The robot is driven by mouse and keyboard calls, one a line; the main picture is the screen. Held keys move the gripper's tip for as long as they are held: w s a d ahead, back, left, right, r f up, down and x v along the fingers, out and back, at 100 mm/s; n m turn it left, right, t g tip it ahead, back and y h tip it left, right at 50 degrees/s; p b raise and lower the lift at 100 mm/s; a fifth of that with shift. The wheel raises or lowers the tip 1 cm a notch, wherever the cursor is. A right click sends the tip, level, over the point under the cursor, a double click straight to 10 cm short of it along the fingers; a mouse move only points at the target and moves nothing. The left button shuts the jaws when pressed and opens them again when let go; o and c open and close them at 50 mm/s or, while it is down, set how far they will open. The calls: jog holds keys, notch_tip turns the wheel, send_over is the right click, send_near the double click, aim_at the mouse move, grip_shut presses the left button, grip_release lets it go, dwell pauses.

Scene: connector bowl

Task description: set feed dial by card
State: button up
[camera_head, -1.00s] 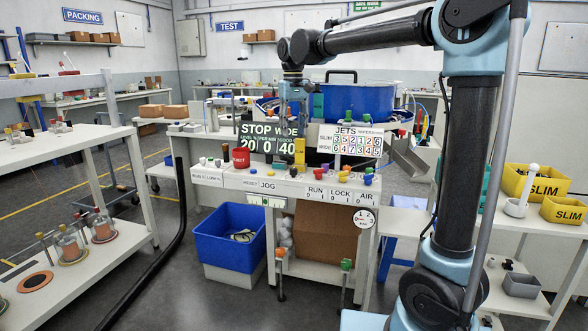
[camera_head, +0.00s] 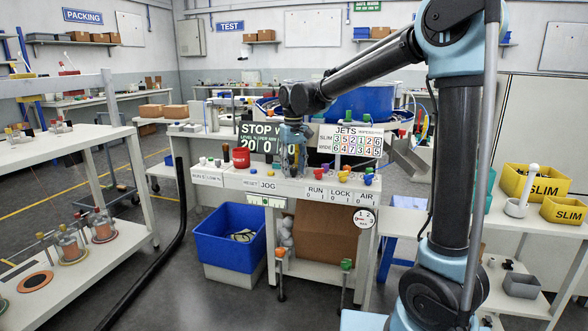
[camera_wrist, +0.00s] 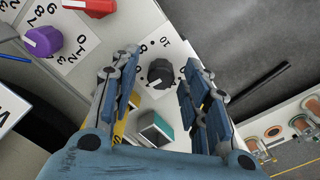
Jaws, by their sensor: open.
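My gripper (camera_head: 291,172) hangs fingers-down over the front of the bench panel, near the JOG label. In the wrist view my gripper (camera_wrist: 163,58) is open. A black dial (camera_wrist: 160,73) with a pale pointer mark shows between its fingers, on a white scale where 8, 10 and 0 can be read. I cannot tell whether a finger touches it.
A purple dial (camera_wrist: 43,41) and a red dial (camera_wrist: 90,6) stand left of the black one. A teal block (camera_wrist: 155,131) is close below it.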

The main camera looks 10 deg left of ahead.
grip_shut()
jog(key=shift+n, duration=0.5)
grip_release()
